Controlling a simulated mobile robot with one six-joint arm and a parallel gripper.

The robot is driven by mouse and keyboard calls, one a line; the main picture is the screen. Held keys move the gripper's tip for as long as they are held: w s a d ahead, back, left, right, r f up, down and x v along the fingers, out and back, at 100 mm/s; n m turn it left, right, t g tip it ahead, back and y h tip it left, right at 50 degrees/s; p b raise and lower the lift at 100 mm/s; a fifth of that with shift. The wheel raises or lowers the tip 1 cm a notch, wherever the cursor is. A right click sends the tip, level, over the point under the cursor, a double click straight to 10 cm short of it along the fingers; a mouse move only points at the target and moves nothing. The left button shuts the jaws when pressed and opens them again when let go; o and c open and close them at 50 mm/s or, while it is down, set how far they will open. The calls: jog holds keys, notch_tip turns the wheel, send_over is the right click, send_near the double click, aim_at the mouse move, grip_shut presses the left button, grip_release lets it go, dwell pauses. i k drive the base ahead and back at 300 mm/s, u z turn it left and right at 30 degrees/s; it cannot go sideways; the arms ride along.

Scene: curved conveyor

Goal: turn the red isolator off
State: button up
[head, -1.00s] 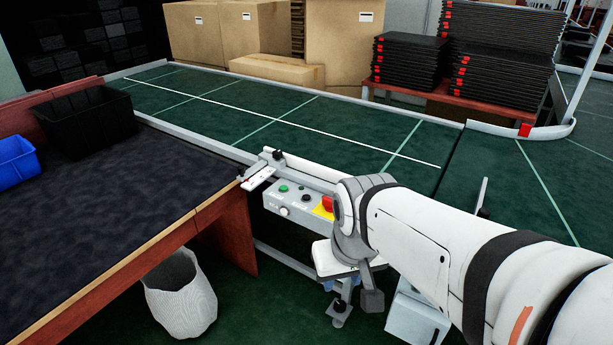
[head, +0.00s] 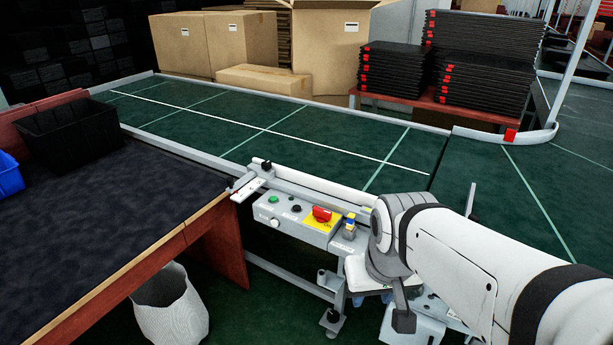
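The red isolator (head: 321,214) is a red rotary handle on a yellow plate, at the right end of a grey control box (head: 290,222) on the conveyor's near side. The handle looks lengthwise along the box; its exact switch position is too small to read. My gripper (head: 403,318) is only partly visible, as dark parts below my wrist, right of the box and apart from the isolator. Its fingertips are not clear, so I cannot tell whether they are open or shut. The isolator is in full view.
The box also carries a green button (head: 273,199) and a black knob (head: 295,208). A small yellow and blue device (head: 349,224) stands just right of the isolator. A dark-topped workbench (head: 120,220) is on the left, with a white bin (head: 172,310) below. The conveyor belt (head: 230,125) is empty.

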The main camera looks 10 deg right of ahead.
aim_at(322, 216)
jog(key=u, duration=0.05)
jog(key=i, duration=1)
jog(key=z, duration=0.05)
